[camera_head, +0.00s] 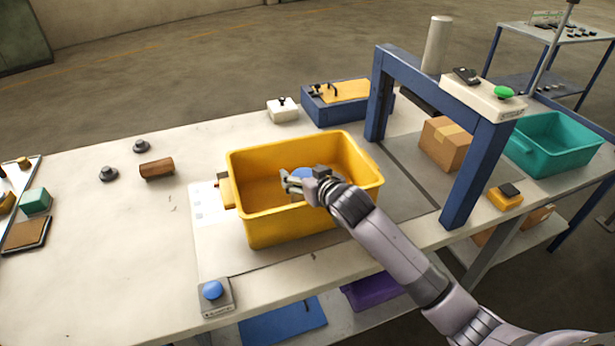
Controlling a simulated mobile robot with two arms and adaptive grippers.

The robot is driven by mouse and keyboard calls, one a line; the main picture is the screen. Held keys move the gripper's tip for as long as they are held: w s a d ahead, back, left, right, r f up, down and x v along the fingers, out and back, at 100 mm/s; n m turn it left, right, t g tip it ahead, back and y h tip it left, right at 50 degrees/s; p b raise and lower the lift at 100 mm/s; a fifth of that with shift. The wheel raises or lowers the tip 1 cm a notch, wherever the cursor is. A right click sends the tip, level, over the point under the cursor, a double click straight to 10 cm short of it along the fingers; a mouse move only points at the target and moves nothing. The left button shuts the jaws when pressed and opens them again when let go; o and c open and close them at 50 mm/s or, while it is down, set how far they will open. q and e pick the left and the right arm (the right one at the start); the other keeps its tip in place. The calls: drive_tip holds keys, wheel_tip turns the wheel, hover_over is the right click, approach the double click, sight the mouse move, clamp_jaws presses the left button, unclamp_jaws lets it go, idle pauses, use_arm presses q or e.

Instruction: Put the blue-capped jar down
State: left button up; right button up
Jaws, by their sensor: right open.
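The blue-capped jar (301,172) is inside the yellow bin (283,220), of which the front wall faces me. Only part of its blue top shows; my right gripper hides the rest. My right gripper (296,184) reaches into the bin from the right and is open, with its fingers at the jar. I cannot tell whether a finger touches the jar, or whether the jar stands upright on the bin floor. My left gripper is not in view.
A blue gantry frame (465,175) stands right of the bin, with a cardboard box (445,142) under it. A blue push button (213,290) sits at the front edge. A teal bin (550,145) is at right. The left table top is mostly clear around a brown block (157,169).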

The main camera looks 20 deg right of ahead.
drive_tip(key=b+v, duration=0.1)
drive_tip(key=v, duration=1.1)
drive_tip(key=shift+s+d+f, duration=0.1)
